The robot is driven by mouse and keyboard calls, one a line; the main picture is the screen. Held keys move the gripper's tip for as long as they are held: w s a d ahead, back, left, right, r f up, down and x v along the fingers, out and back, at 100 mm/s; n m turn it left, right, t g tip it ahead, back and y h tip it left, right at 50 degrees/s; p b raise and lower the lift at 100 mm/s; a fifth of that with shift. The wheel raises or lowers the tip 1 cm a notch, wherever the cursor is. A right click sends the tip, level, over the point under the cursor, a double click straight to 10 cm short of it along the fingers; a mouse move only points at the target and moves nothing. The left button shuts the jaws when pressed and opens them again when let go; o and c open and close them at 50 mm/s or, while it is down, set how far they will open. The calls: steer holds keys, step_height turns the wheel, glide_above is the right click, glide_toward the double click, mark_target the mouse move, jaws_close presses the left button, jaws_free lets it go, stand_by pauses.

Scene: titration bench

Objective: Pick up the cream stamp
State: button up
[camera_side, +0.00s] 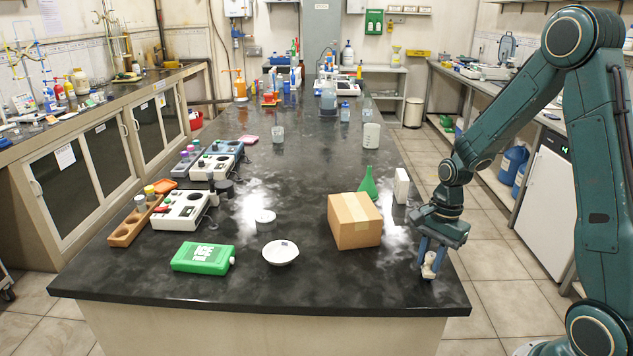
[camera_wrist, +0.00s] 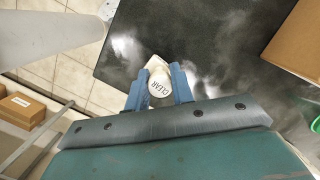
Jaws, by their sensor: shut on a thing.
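The cream stamp (camera_side: 428,268) is at the right front part of the dark bench, near its right edge. My gripper (camera_side: 432,254) points down from above and is shut on the stamp. In the wrist view my gripper (camera_wrist: 160,82) has one finger on each side of the knob. The stamp looks roughly upright. I cannot tell whether its base touches the bench.
A cardboard box (camera_side: 354,220) stands left of my gripper, with a green funnel (camera_side: 368,184) and a white box (camera_side: 402,186) behind. A white dish (camera_side: 280,252) and a green container (camera_side: 203,258) lie further left. The bench's right edge (camera_side: 455,285) is close; bare bench lies between stamp and cardboard box.

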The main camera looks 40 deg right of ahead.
mark_target(431, 255)
step_height(431, 255, up, 19)
stand_by(0.5)
steer(key=shift+w, duration=0.1)
stand_by(0.5)
